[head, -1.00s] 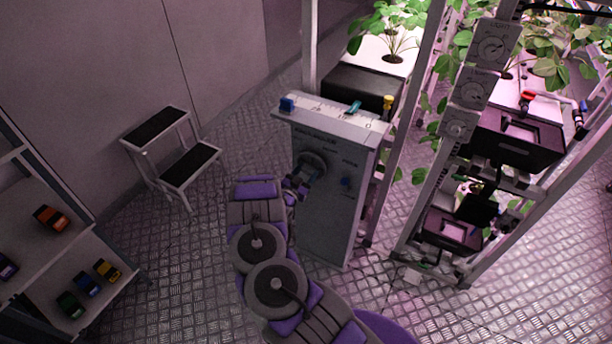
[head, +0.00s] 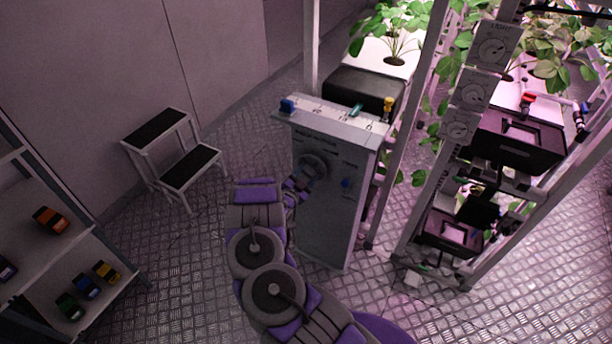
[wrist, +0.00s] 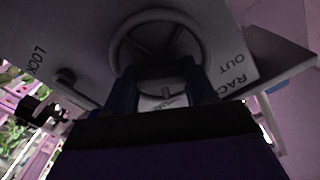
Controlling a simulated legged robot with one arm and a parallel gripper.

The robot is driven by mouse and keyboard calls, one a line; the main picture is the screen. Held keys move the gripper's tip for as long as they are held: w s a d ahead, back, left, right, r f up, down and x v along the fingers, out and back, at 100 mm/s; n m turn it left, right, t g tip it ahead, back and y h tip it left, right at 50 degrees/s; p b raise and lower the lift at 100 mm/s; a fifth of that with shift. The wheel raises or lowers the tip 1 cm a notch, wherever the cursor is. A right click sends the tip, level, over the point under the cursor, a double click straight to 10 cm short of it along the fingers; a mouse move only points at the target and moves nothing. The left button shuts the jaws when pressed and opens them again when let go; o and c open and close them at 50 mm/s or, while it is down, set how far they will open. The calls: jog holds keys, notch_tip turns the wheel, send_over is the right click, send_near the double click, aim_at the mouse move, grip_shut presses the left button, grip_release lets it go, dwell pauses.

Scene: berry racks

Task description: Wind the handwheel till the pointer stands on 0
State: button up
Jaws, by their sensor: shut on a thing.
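The handwheel (head: 313,166) is a dark ring on the front of a grey cabinet (head: 327,215). In the wrist view the wheel (wrist: 118,42) fills the upper middle, its lower rim at my fingers. My gripper (head: 300,184) is at the wheel's lower left in the head view. In the wrist view my gripper (wrist: 162,85) is shut on the handwheel at its near side; the exact contact is dark. A pale strip with marks (head: 325,113) tops the cabinet, with a small teal piece (head: 355,109) on it, perhaps the pointer. The numbers are too small to read.
Plant racks (head: 480,150) stand close on the right. A step stool (head: 172,150) and shelf (head: 50,250) are left, with open floor between.

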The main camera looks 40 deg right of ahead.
jog(key=o, duration=1)
jog(key=shift+o, duration=0.2)
jog(key=p+v, duration=0.2)
jog(key=v, duration=1.5)
jog(key=shift+a, duration=0.2)
jog(key=shift+c, duration=0.2)
